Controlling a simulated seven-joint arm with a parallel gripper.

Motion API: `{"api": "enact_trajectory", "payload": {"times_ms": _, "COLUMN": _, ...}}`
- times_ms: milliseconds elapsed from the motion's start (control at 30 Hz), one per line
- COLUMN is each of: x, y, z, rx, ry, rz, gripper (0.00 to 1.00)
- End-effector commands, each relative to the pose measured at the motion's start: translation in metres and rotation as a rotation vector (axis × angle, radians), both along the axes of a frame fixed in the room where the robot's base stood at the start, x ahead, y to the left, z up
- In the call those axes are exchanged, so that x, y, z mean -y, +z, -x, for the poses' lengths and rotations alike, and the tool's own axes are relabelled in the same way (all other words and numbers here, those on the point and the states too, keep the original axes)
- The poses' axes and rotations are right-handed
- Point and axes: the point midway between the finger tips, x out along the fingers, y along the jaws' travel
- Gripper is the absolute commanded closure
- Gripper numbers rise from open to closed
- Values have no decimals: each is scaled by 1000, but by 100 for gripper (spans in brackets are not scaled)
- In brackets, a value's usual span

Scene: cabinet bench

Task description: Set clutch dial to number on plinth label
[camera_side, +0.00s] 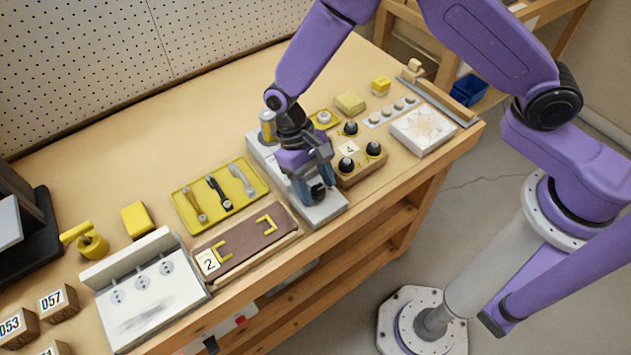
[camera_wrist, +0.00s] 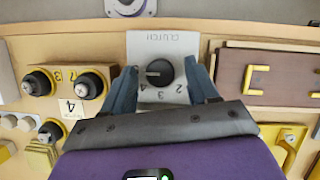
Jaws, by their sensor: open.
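The clutch dial (camera_wrist: 160,72) is a round black knob with a pale pointer mark on a light plate (camera_wrist: 150,46) lettered CLUTCH. In the wrist view the pointer lies toward the left; the digits 2, 3 and 4 show below the knob, upside down. My gripper (camera_wrist: 163,80) is open, one finger on each side of the dial; contact cannot be told. In the side view my gripper (camera_side: 316,188) is over the light base (camera_side: 332,211) and largely hides the dial. A label reading 4 (camera_side: 349,149) lies on the wooden block (camera_side: 354,180) with black knobs.
A brown board (camera_side: 240,248) with yellow brackets and a label 2 (camera_side: 209,262) lies left of the base. A yellow tray (camera_side: 222,193) with handles is behind it. The knob block stands close on the right. A white hook panel (camera_side: 150,290) is at front left.

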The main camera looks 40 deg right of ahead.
Motion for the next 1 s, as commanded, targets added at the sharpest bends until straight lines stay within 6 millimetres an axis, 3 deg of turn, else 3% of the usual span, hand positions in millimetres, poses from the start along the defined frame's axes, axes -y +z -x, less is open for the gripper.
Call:
{"api": "enact_trajectory", "payload": {"times_ms": 233, "x": 0, "y": 0, "z": 0, "rx": 0, "ry": 0, "rz": 0, "gripper": 44}}
{"api": "enact_trajectory", "payload": {"times_ms": 400, "x": 0, "y": 0, "z": 0, "rx": 0, "ry": 0, "rz": 0, "gripper": 97}}
{"api": "enact_trajectory", "payload": {"times_ms": 733, "x": -1, "y": 0, "z": 0, "rx": 0, "ry": 36, "rz": -1, "gripper": 97}}
{"api": "enact_trajectory", "payload": {"times_ms": 1000, "x": -2, "y": 0, "z": 1, "rx": 0, "ry": 194, "rz": 0, "gripper": 97}}
